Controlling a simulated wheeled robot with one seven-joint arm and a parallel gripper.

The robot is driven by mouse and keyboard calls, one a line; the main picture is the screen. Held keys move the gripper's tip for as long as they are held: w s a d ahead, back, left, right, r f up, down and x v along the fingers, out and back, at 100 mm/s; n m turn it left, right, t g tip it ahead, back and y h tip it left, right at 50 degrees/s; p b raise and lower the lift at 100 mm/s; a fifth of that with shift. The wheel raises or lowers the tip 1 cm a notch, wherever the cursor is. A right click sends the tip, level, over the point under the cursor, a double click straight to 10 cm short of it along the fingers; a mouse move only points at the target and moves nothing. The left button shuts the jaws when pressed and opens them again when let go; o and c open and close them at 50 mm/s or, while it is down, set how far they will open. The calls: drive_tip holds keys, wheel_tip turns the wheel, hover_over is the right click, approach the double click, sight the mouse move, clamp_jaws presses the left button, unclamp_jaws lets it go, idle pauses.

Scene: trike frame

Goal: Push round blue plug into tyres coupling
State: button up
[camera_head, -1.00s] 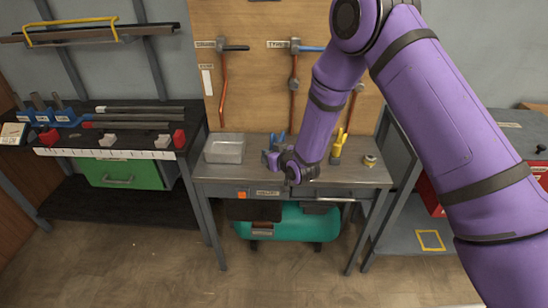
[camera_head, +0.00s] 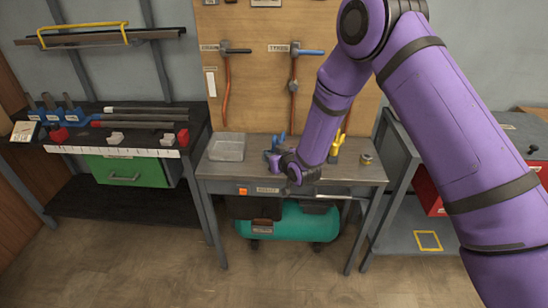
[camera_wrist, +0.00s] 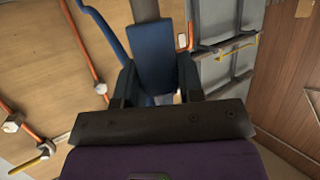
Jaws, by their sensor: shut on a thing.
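My gripper (camera_wrist: 157,85) is shut on a blue piece (camera_wrist: 154,55) in the wrist view. I cannot tell whether this piece is the round blue plug. A grey cylinder shows beyond it, and a curved blue strip (camera_wrist: 103,32) runs close on its left. In the head view my gripper (camera_head: 278,161) is low over the workbench, beside upright blue prongs (camera_head: 276,141), with its fingertips unclear. The fitting under the TYRES label (camera_head: 295,50), with a blue part on its right, is on the wooden board, above and behind my gripper.
The workbench (camera_head: 228,172) holds a clear tray (camera_head: 227,147) on the left, yellow-handled prongs (camera_head: 338,144) and a small round item (camera_head: 366,159) on the right. Orange pipes (camera_head: 226,90) run down the board. A dark shelf with a green drawer (camera_head: 125,171) stands left.

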drive_tip(key=shift+r, duration=2.5)
